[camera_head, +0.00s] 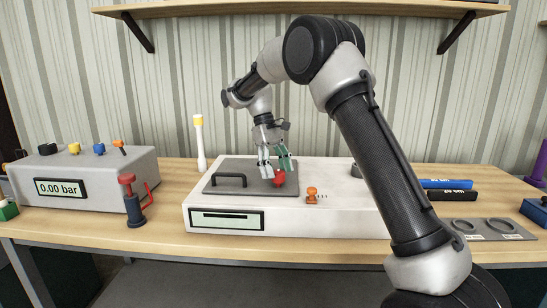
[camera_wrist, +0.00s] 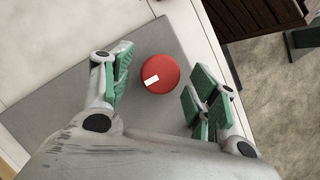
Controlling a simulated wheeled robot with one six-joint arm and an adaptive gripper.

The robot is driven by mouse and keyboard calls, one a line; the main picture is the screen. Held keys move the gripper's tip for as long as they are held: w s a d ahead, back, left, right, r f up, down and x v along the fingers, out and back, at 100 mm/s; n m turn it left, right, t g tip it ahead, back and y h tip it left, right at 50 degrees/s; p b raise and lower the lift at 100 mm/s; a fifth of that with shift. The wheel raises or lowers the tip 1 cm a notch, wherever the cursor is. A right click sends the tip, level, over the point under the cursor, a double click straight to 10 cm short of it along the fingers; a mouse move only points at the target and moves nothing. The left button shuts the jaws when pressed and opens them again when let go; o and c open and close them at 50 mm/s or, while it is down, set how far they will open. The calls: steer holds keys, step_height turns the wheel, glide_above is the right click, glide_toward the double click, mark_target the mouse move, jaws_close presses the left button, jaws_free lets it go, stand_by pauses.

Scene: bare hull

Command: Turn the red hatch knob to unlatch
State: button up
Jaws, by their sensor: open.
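The red hatch knob (camera_head: 279,178) sits near the right edge of a grey hatch plate (camera_head: 225,182) on a white box. My gripper (camera_head: 273,162) is open just above and around the knob. In the wrist view the green-padded fingers of my gripper (camera_wrist: 160,82) stand on either side of the knob, with gaps on both sides. The knob looks untouched. Its height below the fingertips is hard to tell.
A black handle (camera_head: 230,180) is on the hatch plate, left of the knob. An orange knob (camera_head: 311,195) stands on the white box (camera_head: 330,220) to the right. A grey pressure unit (camera_head: 90,175) and a red-topped valve (camera_head: 131,200) are at left.

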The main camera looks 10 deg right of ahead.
steer(key=v, duration=1.1)
steer(key=shift+w+r, duration=0.1)
steer(key=shift+m+t+y, duration=0.3)
steer(key=shift+m+t, duration=0.1)
steer(key=shift+t, duration=0.1)
step_height(320, 180, down, 7)
steer(key=shift+w+r, duration=0.1)
steer(key=shift+w, duration=0.05)
steer(key=s+d+r+m+t, duration=0.1)
steer(key=s+d, duration=0.4)
steer(key=s, duration=0.8)
steer(key=s+d+r+m+t+y, duration=0.1)
steer(key=s+d+t, duration=0.3)
steer(key=s, duration=0.9)
steer(key=s+d+r+m+t, duration=0.1)
steer(key=s+d+m+t, duration=0.1)
steer(key=s+d, duration=0.6)
steer(key=s, duration=0.5)
steer(key=shift+m+y, duration=0.3)
steer(key=shift+m, duration=0.1)
steer(key=shift+d+r, duration=0.1)
steer(key=shift+d, duration=0.05)
